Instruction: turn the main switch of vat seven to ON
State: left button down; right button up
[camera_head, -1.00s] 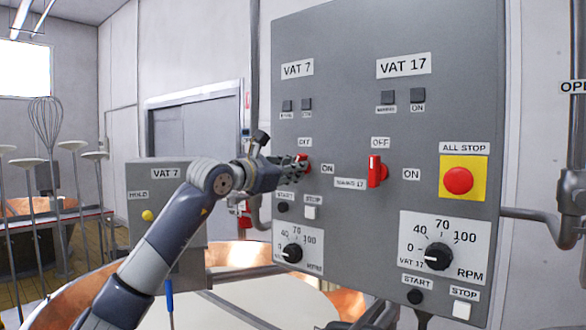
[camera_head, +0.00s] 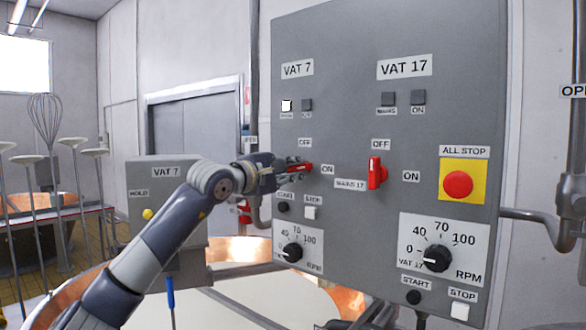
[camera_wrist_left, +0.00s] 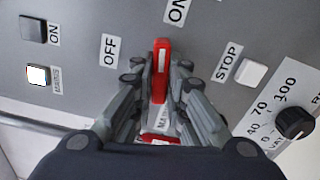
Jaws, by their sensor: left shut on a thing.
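The red main switch of vat 7 (camera_head: 302,167) is on the grey control panel (camera_head: 345,120), under the OFF label and left of the ON label (camera_head: 327,169). Its handle lies nearly level and points toward ON. In the left wrist view the red handle (camera_wrist_left: 161,70) stands between my fingers, pointing toward the ON label (camera_wrist_left: 176,10). My left gripper (camera_head: 292,168) is shut on this handle and hides part of the switch. The vat 7 MAINS lamp (camera_head: 286,106) glows white; the ON lamp (camera_head: 307,105) beside it is dark. My right gripper is not in view.
The vat 17 red switch (camera_head: 376,172) stands upright to the right, near the ALL STOP button (camera_head: 458,184). Below my gripper are the vat 7 START button (camera_head: 283,207), STOP button (camera_head: 310,212) and speed dial (camera_head: 292,251). A grey VAT 7 box (camera_head: 170,200) stands left, behind my arm.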

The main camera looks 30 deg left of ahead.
pick_arm(q)
jog(key=shift+f+m, duration=0.1)
jog(key=shift+m, duration=1)
jog(key=c, duration=1.6)
grip_release()
jog(key=shift+d, duration=0.1)
jog(key=shift+s, duration=0.1)
jog(key=s, duration=1.2)
jog(key=shift+a, duration=0.45)
